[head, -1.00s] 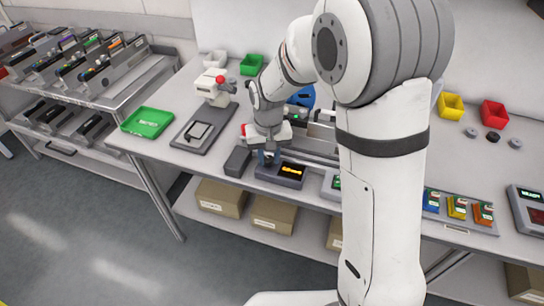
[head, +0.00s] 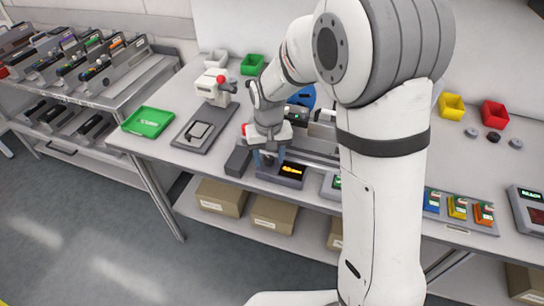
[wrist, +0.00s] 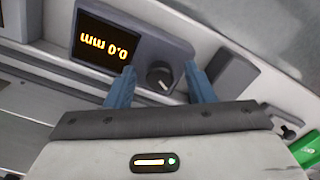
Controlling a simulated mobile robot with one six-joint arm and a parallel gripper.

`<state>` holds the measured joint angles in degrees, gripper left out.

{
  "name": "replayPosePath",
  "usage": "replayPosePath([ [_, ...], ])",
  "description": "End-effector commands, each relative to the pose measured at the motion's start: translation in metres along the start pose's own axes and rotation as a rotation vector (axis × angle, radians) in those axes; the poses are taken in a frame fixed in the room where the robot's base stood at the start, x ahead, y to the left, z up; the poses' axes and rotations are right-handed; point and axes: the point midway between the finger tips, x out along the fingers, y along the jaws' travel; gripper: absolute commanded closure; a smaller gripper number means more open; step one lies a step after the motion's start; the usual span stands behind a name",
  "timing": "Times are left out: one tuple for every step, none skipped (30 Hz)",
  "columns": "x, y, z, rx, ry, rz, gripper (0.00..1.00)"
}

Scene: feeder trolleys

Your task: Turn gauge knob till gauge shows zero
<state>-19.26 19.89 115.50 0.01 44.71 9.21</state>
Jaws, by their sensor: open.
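The gauge (head: 283,180) is a dark grey box with an orange display (head: 293,170) near the front edge of the bench. In the wrist view its display (wrist: 101,40) appears upside down and reads 0.0 mm. The round dark gauge knob (wrist: 159,76), with a light mark on its face, is beside the display. My gripper (wrist: 159,69) is open, with one blue finger on each side of the knob and visible gaps between. In the head view my gripper (head: 268,160) points down over the gauge's left part and hides the knob.
A grey block (head: 238,161) stands close left of the gauge. A rail with fixtures runs behind it. A green tray (head: 148,122) and a white device with a red knob (head: 214,86) are further left. Coloured feeders (head: 457,208) lie to the right.

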Motion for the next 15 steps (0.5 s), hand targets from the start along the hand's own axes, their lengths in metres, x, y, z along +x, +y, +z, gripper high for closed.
replayPosePath([
  [-0.003,0.000,0.000,0.000,0.002,0.000,0.51],
  [-0.005,0.000,-0.001,0.000,0.002,0.000,0.51],
  [-0.010,0.000,0.000,0.000,0.003,0.000,0.51],
  [-0.014,0.000,-0.001,0.000,0.004,-0.001,0.51],
  [-0.018,0.000,0.000,0.000,0.005,-0.001,0.51],
  [-0.025,0.000,0.000,0.000,0.004,-0.001,0.51],
  [-0.031,0.000,0.000,0.000,0.006,-0.001,0.51],
  [-0.037,0.000,0.000,0.000,0.005,-0.001,0.51],
  [-0.043,-0.001,0.000,0.000,0.005,-0.001,0.51],
  [-0.048,-0.001,0.001,0.000,0.004,-0.001,0.51],
  [-0.053,-0.001,0.001,0.000,0.005,-0.001,0.51],
  [-0.059,-0.001,0.001,0.000,0.003,-0.001,0.51],
  [-0.063,-0.001,0.001,0.000,0.003,-0.001,0.51],
  [-0.066,-0.001,0.002,0.000,0.003,0.000,0.51],
  [-0.070,-0.001,0.002,0.000,0.001,0.000,0.51],
])
